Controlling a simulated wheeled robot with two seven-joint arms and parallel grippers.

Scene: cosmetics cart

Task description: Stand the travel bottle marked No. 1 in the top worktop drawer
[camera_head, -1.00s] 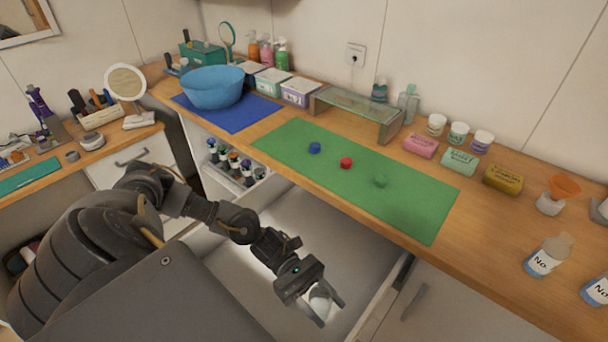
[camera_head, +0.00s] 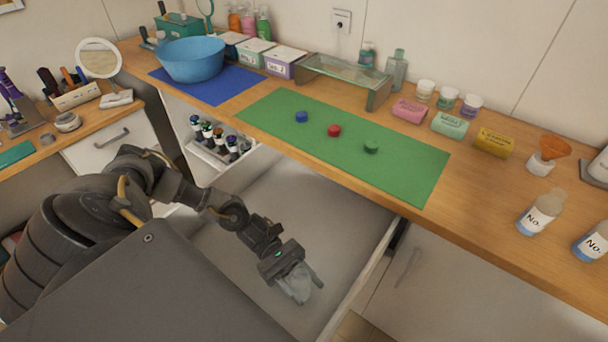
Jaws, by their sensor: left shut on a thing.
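My left gripper (camera_head: 302,274) points down into the open drawer (camera_head: 340,210) below the worktop. It is shut on a pale, greyish, see-through bottle (camera_head: 294,285). The bottle is partly hidden by the fingers, and I see no label or number on it. I cannot tell whether its base touches the drawer floor. Two more bottles with white and blue "No." labels, one bottle (camera_head: 541,213) and another bottle (camera_head: 593,243), stand on the worktop at the right; their numbers cannot be read. My right gripper is not in view.
The green mat (camera_head: 400,170) carries a blue cap (camera_head: 302,117), a red cap (camera_head: 334,131) and a green cap (camera_head: 371,147). A rack of small bottles (camera_head: 222,142) sits left of the drawer. The drawer's right wall (camera_head: 360,285) is close to my gripper. The drawer floor behind looks bare.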

